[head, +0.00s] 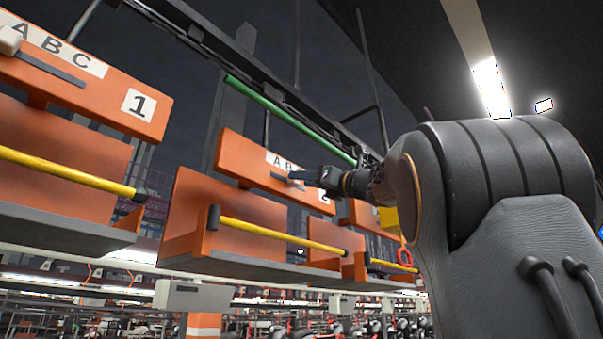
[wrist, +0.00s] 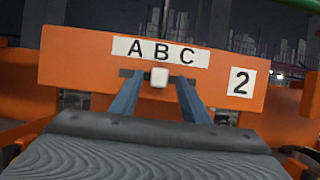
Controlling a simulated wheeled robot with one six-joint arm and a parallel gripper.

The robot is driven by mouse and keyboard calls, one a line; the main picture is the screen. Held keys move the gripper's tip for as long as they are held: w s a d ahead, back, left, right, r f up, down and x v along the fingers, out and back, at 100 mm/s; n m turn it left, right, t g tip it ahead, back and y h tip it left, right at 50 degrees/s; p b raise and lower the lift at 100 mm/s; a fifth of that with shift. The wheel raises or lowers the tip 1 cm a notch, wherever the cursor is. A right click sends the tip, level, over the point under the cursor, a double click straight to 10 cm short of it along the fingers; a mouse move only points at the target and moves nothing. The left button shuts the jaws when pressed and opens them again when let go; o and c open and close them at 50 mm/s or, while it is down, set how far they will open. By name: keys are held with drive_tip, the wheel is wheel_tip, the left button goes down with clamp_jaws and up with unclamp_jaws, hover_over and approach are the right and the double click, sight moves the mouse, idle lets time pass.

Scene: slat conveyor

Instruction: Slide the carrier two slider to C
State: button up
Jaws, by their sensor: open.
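Carrier two is an orange hanging carrier (head: 240,165) in the middle of the head view. Its plate (wrist: 80,70) fills the wrist view, with a white ABC label (wrist: 120,45) and a number 2 tag (wrist: 241,82). The white slider knob (wrist: 159,77) sits below the letter B, on a dark horizontal slot. My gripper (wrist: 158,84) is open, one finger on each side of the knob with gaps showing. I cannot tell how deep the fingertips reach. In the head view my gripper (head: 294,179) is at the plate and hides the knob and part of the label.
Carrier one (head: 80,75) hangs at the left with its own white knob (head: 9,40). Another orange carrier (head: 365,215) hangs beyond carrier two. Yellow bars (head: 280,234) run along the carriers' fronts. A dark overhead rail (head: 250,70) runs above.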

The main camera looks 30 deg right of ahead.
drive_tip(key=shift+p+x, duration=0.3)
drive_tip(key=shift+x, duration=0.55)
